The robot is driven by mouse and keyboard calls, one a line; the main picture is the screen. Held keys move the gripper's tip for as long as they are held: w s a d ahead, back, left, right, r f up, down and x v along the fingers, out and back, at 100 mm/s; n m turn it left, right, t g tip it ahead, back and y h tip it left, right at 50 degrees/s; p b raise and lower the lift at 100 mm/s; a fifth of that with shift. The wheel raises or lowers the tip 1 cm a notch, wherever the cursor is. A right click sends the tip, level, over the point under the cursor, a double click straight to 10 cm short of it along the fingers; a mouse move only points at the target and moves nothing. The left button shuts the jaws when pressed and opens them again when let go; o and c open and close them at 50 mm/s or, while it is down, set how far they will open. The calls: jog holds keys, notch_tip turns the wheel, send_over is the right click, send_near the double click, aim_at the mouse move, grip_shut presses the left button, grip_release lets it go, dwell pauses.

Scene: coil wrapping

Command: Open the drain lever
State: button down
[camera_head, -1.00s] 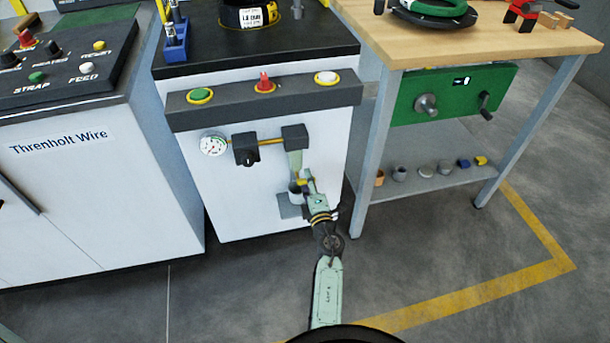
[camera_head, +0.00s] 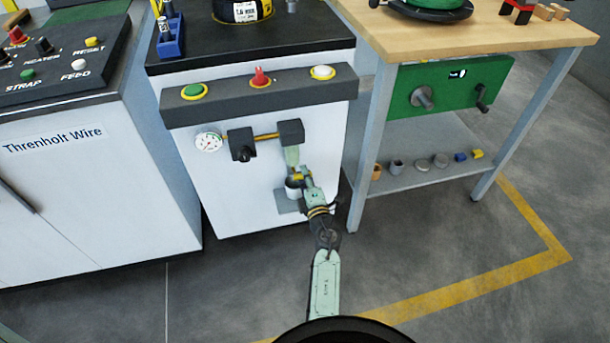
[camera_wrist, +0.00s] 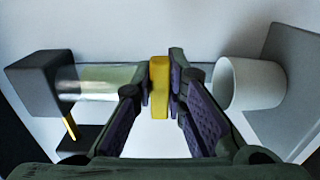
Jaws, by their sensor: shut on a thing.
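The yellow drain lever (camera_wrist: 160,87) sits at the lower end of a clear bowl (camera_wrist: 98,80) in the wrist view. My gripper (camera_wrist: 162,80) is shut on the lever, with one finger on each side of it. In the head view the lever (camera_head: 297,176) shows only as a small yellow bit beside my gripper (camera_head: 303,178). The bowl (camera_head: 292,156) hangs below a dark block (camera_head: 291,132) on the white cabinet front. A pale cup (camera_wrist: 246,84) stands below the lever, apart from it. The cup (camera_head: 292,191) is partly hidden in the head view.
A gauge (camera_head: 208,141) and a black knob (camera_head: 241,144) are left of the block.

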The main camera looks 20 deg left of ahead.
dwell(0.4)
jog(key=m+p, duration=0.3)
jog(key=m, duration=0.1)
jog(key=shift+a+f+m+p, duration=0.1)
jog(key=shift+f+m+p, duration=0.2)
jog(key=shift+f+p, duration=0.1)
jog(key=m+p, duration=0.2)
jog(key=m, duration=0.1)
jog(key=f+m, duration=0.1)
jog(key=shift+s+a+m+p, duration=0.2)
jog(key=shift+a+m+p, duration=0.1)
jog(key=shift+p, duration=0.1)
jog(key=shift+s+a+f+m+p, duration=0.2)
jog(key=shift+m+p, duration=0.45)
jog(key=shift+m, duration=0.8)
jog(key=shift+s+a+f+m+p, duration=0.15)
jog(key=shift+a+m+p, duration=0.4)
jog(key=shift+m, duration=0.95)
jog(key=shift+s+a+f+m+p, duration=0.1)
jog(key=shift+s+m+p, duration=0.1)
jog(key=shift+m+p, duration=0.95)
jog(key=shift+m+b, duration=0.3)
jog(key=shift+m, duration=0.1)
jog(key=c, duration=1.6)
grip_release()
